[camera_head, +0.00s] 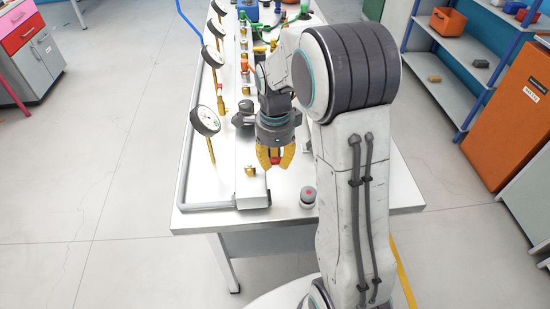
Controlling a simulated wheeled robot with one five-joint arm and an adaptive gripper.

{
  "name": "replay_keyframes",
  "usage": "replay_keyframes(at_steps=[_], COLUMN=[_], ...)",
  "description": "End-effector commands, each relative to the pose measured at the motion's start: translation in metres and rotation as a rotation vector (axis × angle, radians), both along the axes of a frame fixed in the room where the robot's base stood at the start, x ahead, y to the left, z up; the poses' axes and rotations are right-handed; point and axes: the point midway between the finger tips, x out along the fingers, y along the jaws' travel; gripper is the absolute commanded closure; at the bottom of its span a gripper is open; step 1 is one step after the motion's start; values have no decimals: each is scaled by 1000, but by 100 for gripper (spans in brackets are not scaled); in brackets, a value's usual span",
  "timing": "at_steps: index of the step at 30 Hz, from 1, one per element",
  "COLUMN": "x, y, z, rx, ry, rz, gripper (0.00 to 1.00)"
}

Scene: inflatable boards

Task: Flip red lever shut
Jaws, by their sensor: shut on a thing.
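My gripper (276,161), with yellow fingers, points down over the near part of the white bench. Its fingers are shut on a small red thing, the red lever (275,154), of which only a little shows between them. The rest of the lever and its mount are hidden by the fingers and the wrist, so I cannot tell its angle.
The white bench (225,160) carries several gauges, the nearest one (205,120) left of my gripper. A brass fitting (250,170) sits just left of the fingers. A grey button with a red top (308,196) stands at the near edge. Shelves (455,95) stand right.

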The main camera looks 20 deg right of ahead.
Motion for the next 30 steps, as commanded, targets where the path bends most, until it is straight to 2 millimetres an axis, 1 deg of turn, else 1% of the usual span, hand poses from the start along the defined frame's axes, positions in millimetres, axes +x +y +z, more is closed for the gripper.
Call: replay_keyframes(at_steps=[9,10,19,26,30], x=[-3,-3,-1,-1,0], y=[0,0,0,0,0], z=[-2,-2,-1,0,6], rx=[1,1,1,0,0], ry=[9,10,5,3,1], rz=[-5,-5,-3,-2,-2], gripper=[100,72,46,46,46])
